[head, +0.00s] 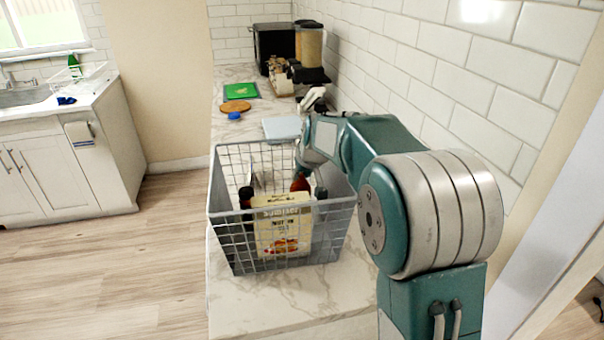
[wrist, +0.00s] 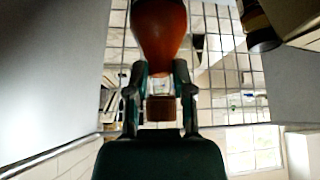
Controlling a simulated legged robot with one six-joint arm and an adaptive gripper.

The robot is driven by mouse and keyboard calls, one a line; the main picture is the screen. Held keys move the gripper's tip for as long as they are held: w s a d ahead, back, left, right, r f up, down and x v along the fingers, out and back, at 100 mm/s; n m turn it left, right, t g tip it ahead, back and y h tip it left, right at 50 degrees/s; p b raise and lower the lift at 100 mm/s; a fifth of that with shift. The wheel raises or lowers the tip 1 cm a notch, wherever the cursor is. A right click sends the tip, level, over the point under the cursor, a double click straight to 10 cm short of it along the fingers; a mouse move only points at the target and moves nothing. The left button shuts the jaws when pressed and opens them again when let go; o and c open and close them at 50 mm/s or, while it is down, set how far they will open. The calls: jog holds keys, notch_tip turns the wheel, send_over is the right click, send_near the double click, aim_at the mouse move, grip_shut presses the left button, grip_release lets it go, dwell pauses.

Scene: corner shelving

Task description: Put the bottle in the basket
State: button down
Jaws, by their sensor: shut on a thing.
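The basket (head: 338,222) is a grey wire basket on the marble counter, in the middle of the head view. My gripper (wrist: 159,88) is shut on a reddish-brown bottle (wrist: 160,30), with the bottle's narrow end between the fingers. The bottle (head: 300,183) also shows in the head view, within the basket's outline, and mesh surrounds it in the wrist view. Its lower part is hidden behind a carton, so I cannot tell whether it touches the basket floor.
The basket also holds a cream carton (head: 284,228) and a dark bottle (head: 246,197). Behind it on the counter are a pale blue board (head: 283,128), a green item (head: 241,90) and a blender (head: 310,50). A tiled wall (head: 450,85) runs along the right.

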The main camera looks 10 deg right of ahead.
jog(key=shift+c, duration=2.4)
grip_release()
jog(key=a+v, duration=0.1)
jog(key=v, duration=1.1)
jog(key=shift+d, duration=0.45)
jog(key=s+a+f, duration=0.1)
jog(key=s+f, duration=0.2)
jog(key=s, duration=1.2)
jog(key=s+a+f+m+h, duration=0.1)
jog(key=s+f, duration=0.3)
jog(key=s, duration=1.2)
jog(key=shift+s+m+g, duration=0.2)
jog(key=shift+m+g, duration=0.1)
jog(key=shift+g, duration=0.1)
jog(key=shift+a, duration=0.1)
